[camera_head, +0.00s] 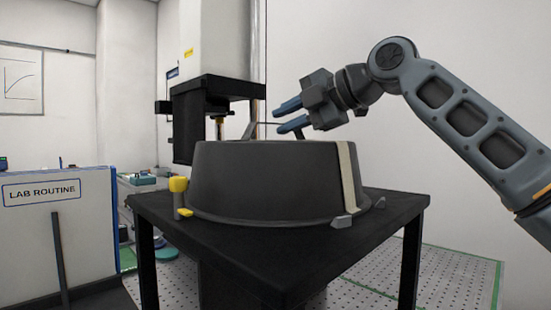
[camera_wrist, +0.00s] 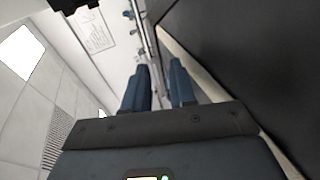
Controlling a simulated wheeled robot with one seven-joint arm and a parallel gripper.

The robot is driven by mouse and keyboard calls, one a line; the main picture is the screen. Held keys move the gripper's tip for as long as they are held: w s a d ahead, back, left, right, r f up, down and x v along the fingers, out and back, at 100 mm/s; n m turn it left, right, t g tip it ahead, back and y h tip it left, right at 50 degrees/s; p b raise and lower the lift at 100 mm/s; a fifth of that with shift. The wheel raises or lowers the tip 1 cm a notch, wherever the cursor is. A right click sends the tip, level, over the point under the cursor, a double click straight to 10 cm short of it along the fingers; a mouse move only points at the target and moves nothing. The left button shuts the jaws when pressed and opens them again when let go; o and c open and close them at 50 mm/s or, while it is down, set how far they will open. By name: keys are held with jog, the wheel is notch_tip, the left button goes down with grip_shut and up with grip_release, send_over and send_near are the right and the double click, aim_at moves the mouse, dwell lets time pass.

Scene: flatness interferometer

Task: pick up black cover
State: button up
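The black cover (camera_head: 262,182) is a wide, round, dark shell standing on a black table. A pale strap (camera_head: 349,175) runs down its right side, and what looks like a thin raised handle (camera_head: 250,128) stands on its top. My gripper (camera_head: 276,117) is just above the cover's top, beside the handle, with its blue fingers apart and pointing left. In the wrist view the fingers (camera_wrist: 160,78) are also apart, with a thin bar beyond them. The dark surface on the right there seems to be the cover (camera_wrist: 235,45). I cannot tell whether the fingers touch the handle.
The black table (camera_head: 230,250) has a yellow knob (camera_head: 178,184) at the cover's left edge and a grey clip (camera_head: 342,222) at its front right. A white column instrument (camera_head: 215,50) rises behind the cover. A "LAB ROUTINE" panel (camera_head: 50,220) stands at left.

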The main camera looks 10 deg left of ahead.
aim_at(275, 123)
jog(key=x, duration=0.3)
jog(key=shift+a, duration=0.1)
grip_shut()
dwell(1.4)
